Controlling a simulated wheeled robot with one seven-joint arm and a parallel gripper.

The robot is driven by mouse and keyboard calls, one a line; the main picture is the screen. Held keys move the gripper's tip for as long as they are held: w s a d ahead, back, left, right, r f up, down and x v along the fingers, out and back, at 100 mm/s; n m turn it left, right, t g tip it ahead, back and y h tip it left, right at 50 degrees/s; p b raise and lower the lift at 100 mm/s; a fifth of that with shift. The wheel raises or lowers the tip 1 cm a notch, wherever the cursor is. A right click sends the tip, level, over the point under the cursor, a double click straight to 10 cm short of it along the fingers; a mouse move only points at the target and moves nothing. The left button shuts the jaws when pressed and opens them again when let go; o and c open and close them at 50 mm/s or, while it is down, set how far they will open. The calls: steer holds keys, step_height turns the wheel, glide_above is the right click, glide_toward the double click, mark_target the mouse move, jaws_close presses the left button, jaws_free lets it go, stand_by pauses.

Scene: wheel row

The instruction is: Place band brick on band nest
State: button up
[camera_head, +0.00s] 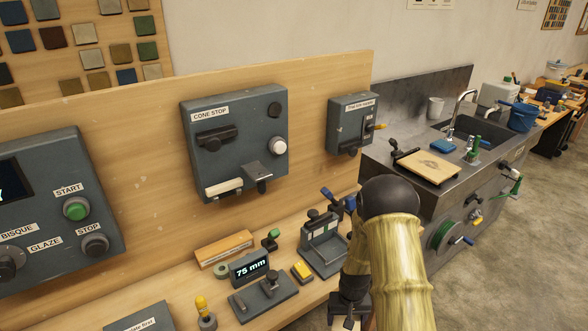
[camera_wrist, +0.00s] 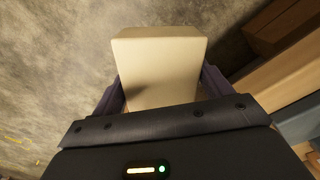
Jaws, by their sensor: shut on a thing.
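My gripper (camera_wrist: 160,84) is shut on a pale cream block, which I take to be the band brick (camera_wrist: 158,62). The dark fingers grip it from both sides, and it reaches out past them with its broad face toward the wrist camera. Behind it in the wrist view is grey floor, with wooden bench edges at the right.
Control boxes, including the CONE STOP box (camera_head: 236,140), hang on the upright panel. A sink counter (camera_head: 400,183) stands beyond my arm; open floor lies right.

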steer(key=shift+r, duration=0.1)
step_height(320, 180, up, 17)
steer(key=p, duration=1.7)
steer(key=shift+w+a, duration=0.1)
